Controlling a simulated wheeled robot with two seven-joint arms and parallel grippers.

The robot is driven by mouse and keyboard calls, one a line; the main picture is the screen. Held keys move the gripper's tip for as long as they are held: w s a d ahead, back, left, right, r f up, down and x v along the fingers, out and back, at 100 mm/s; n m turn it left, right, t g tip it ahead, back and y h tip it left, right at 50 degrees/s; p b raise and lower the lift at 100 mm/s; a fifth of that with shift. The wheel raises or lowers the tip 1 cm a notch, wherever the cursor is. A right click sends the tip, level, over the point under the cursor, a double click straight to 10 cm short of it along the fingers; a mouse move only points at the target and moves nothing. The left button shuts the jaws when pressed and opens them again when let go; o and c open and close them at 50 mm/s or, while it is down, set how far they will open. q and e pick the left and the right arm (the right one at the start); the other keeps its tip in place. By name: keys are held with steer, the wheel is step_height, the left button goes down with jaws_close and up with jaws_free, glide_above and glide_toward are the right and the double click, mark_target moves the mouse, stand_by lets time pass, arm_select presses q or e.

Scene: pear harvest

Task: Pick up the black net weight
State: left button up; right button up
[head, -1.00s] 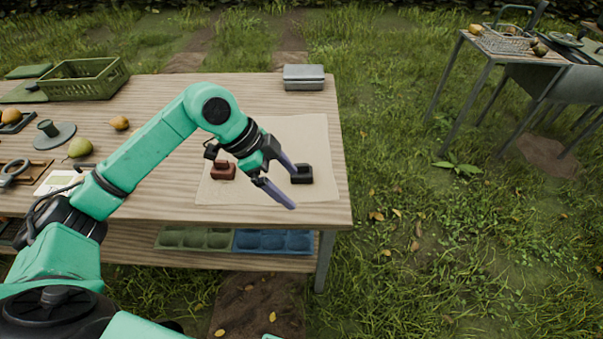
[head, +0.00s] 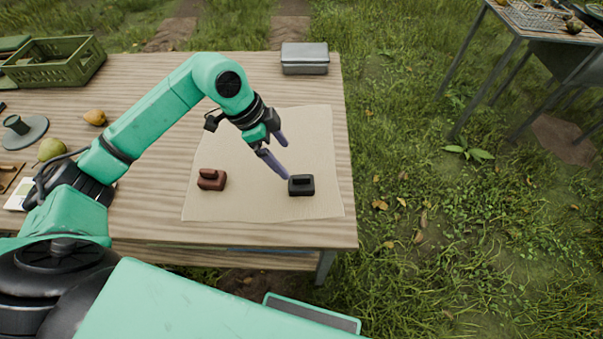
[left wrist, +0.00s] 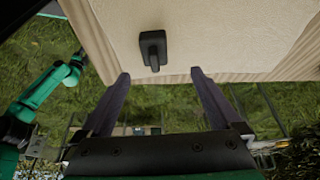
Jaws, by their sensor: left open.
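The black net weight (head: 301,186) is a small dark block with a raised handle, lying on the tan mat (head: 255,205) near the table's right edge. It also shows in the left wrist view (left wrist: 153,49), beyond and between my open fingers. My left gripper (head: 283,155) is open and empty, above the mat and just behind the weight in the head view. It does not touch the weight as far as I can tell.
A similar brown-red weight (head: 211,180) sits on the mat's left part. A grey metal box (head: 305,58) stands at the back right. A green crate (head: 55,64), a yellow pear (head: 95,117) and a green pear (head: 51,149) are on the left. The mat between the weights is clear.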

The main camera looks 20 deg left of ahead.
mark_target(297, 176)
arm_select(q)
steer(key=x, duration=0.5)
steer(key=shift+s+d+f+p, duration=0.1)
steer(key=shift+s+d+p, duration=0.15)
steer(key=shift+s+p, duration=0.15)
steer(key=p+x, duration=0.1)
steer(key=x, duration=0.4)
steer(key=shift+s+d+f, duration=0.1)
steer(key=shift+f, duration=0.3)
jaws_close()
arm_select(e)
steer(key=shift+s+d+r, duration=0.15)
steer(key=shift+s+r, duration=0.15)
steer(key=shift+r, duration=0.3)
steer(key=shift+s+d+r, duration=0.15)
steer(key=shift+s+r, duration=0.1)
steer(key=shift+r, duration=0.3)
